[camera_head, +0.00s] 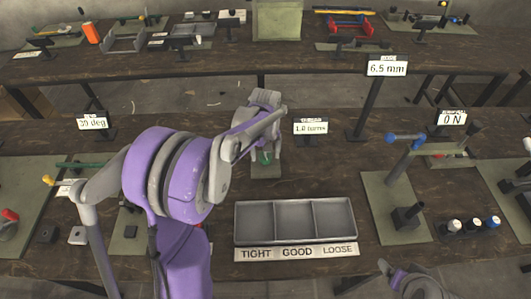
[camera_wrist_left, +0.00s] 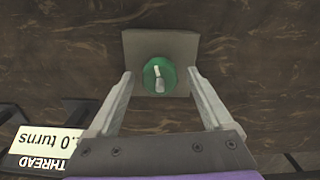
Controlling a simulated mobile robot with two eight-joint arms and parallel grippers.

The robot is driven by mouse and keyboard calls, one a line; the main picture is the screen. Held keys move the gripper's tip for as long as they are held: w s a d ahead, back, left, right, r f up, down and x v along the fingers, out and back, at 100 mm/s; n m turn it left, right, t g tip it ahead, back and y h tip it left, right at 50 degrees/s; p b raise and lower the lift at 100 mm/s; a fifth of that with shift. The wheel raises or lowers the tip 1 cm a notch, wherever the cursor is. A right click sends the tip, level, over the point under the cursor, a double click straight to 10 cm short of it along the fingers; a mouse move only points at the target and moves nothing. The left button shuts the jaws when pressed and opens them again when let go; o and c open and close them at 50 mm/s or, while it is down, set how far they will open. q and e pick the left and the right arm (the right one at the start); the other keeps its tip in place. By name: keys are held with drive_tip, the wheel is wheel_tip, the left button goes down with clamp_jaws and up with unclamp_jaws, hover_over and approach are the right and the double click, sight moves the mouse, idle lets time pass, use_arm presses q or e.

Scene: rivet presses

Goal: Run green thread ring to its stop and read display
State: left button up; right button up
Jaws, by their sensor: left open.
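The green thread ring (camera_head: 265,158) sits on a small grey-green plate in the middle of the table, partly hidden by my left gripper (camera_head: 264,147). In the left wrist view the green ring (camera_wrist_left: 153,68) surrounds a pale upright stud. My left gripper's fingers (camera_wrist_left: 160,82) are open, one on each side of the ring with a gap to it. The thread display (camera_head: 311,128) stands just right of the ring and appears to read 1.0 turns. In the left wrist view the display (camera_wrist_left: 45,147) is upside down and cut off, showing ".0 turns".
A grey three-part tray (camera_head: 294,201) with a TIGHT, GOOD, LOOSE label (camera_head: 297,252) lies in front. A 30 deg display (camera_head: 92,123) is at left, and 6.5 mm (camera_head: 387,68) and 0 N (camera_head: 452,119) displays are at right. Part of my right arm shows at bottom right.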

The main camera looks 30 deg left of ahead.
sight(266, 155)
use_arm(q)
clamp_jaws()
drive_tip(key=shift+f+m+b, duration=0.15)
drive_tip(key=shift+m+b, duration=0.25)
drive_tip(key=shift+m, duration=1)
use_arm(e)
drive_tip(key=shift+s+f, duration=0.2)
drive_tip(key=shift+f, duration=0.25)
drive_tip(key=shift+s+f, duration=0.2)
drive_tip(key=shift+f, duration=0.25)
use_arm(q)
unclamp_jaws()
drive_tip(key=shift+r, duration=0.2)
wheel_tip(266, 155, up, 11)
use_arm(e)
drive_tip(key=shift+w+r, duration=0.15)
drive_tip(key=shift+r, duration=0.2)
